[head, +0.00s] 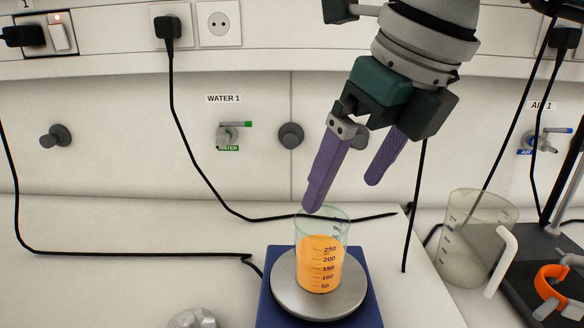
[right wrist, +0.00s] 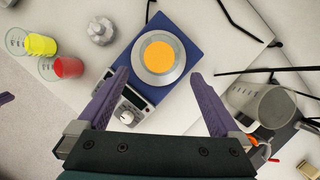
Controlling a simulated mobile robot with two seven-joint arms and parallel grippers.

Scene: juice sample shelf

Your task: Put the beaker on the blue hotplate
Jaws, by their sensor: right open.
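The beaker (head: 320,265), clear glass with orange liquid and volume marks, stands upright on the round silver plate of the blue hotplate (head: 372,300). In the right wrist view the beaker (right wrist: 160,56) is seen from above, near the middle of the plate, with the blue hotplate (right wrist: 190,45) around it. My right gripper (head: 342,193) is open and empty, with its purple fingers above the beaker; one fingertip appears at the beaker's rim in the head view, and contact cannot be told. A small purple tip (right wrist: 5,97) at the left edge of the wrist view may be my left gripper.
A clear jug (head: 475,240) with a white handle stands to the right, near a dark stand with an orange clamp (head: 552,285). Beakers with yellow (right wrist: 41,44) and red (right wrist: 68,67) liquid stand left of the hotplate. Black cables hang along the wall and cross the bench.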

